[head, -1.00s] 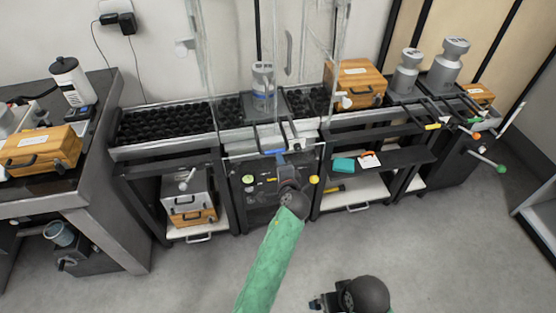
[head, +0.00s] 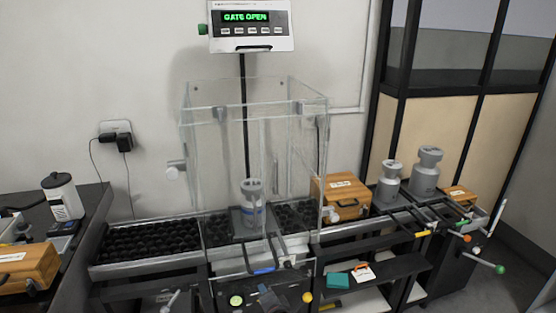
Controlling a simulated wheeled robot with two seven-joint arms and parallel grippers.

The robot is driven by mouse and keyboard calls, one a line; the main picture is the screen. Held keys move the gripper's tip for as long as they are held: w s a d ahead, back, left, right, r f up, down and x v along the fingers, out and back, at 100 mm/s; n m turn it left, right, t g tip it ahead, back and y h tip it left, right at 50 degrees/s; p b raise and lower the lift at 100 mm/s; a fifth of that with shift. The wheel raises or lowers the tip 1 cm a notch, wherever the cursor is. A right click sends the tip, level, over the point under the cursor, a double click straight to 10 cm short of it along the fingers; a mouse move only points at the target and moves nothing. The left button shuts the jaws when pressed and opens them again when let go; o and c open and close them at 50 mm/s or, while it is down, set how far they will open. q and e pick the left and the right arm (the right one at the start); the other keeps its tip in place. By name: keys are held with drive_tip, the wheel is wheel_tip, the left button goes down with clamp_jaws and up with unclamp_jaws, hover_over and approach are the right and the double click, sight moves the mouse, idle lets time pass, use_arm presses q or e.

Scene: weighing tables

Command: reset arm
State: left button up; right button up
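The rest of my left arm is out of the picture. My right gripper is not in view.
A clear-walled chamber (head: 212,125) encloses a metal weight (head: 252,203). The display (head: 252,27) above reads "GATE OPEN". Black roller conveyors (head: 150,240) run left. A wooden box (head: 342,194) and two large weights (head: 389,182) (head: 426,172) stand right.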

use_arm(q)
drive_tip(key=s+a+f+n+g+h, duration=0.1)
drive_tip(key=s+a+n+g+h, duration=0.1)
drive_tip(key=s, duration=1)
drive_tip(key=s+a+f+n+g+h, duration=0.2)
drive_tip(key=s+a+n+g, duration=0.1)
drive_tip(key=s, duration=1)
drive_tip(key=s+a+f+n+g+h, duration=0.2)
drive_tip(key=s+a+g, duration=0.3)
drive_tip(key=s, duration=0.7)
drive_tip(key=shift+s+f+n+g, duration=0.15)
drive_tip(key=shift+s+n+g, duration=0.2)
drive_tip(key=shift+n, duration=0.25)
